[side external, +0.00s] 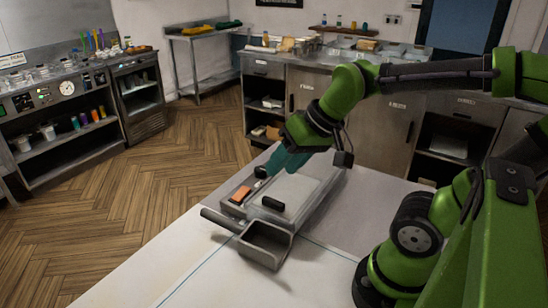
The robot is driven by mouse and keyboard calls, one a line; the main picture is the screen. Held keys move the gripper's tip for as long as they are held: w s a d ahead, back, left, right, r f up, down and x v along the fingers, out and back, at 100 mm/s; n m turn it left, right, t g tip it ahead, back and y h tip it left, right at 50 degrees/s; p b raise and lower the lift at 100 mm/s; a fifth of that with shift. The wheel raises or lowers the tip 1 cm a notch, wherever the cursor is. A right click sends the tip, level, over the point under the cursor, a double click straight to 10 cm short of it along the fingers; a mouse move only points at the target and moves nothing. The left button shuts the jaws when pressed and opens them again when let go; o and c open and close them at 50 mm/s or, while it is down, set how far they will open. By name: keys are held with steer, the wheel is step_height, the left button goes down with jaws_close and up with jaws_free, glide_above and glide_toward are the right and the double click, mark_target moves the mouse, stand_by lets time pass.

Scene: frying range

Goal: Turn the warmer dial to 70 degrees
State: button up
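A low metal unit (302,193) with a pale flat top, which looks like the warmer, sits on the table below my gripper. A small dark piece (261,172) shows at its far left corner, and a dark rounded piece (272,204) shows at its near side. I cannot tell whether either is the dial, and no degree marks are readable. My gripper (277,164) points down and left, just above the unit's far left part, close to the small dark piece. Its teal fingers overlap in this view, so their gap and any contact are hidden.
An orange piece (241,194) lies in a shallow compartment left of the unit. An empty metal scoop or pan (266,245) with a dark handle stands in front. The white table (180,270) is clear at the near left. Counters with containers line the back and left.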

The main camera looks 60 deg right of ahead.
steer(key=o, duration=0.4)
steer(key=w+d+m+g, duration=0.1)
steer(key=w+d, duration=0.1)
steer(key=w, duration=0.1)
steer(key=w+d+m+g, duration=0.1)
steer(key=w+d, duration=0.2)
steer(key=w, duration=0.1)
steer(key=w+d+m+g+h, duration=0.1)
steer(key=w+d, duration=0.2)
steer(key=w, duration=0.1)
steer(key=shift+w+d+f+m, duration=0.15)
steer(key=shift+d+f+m, duration=0.05)
steer(key=shift+f+m, duration=0.15)
steer(key=m+g, duration=0.4)
steer(key=m, duration=0.4)
glide_above(261, 168)
step_height(261, 168, down, 3)
steer(key=shift+h, duration=0.3)
step_height(261, 168, down, 16)
steer(key=shift+a+r, duration=0.1)
steer(key=shift+c, duration=0.2)
steer(key=c, duration=1)
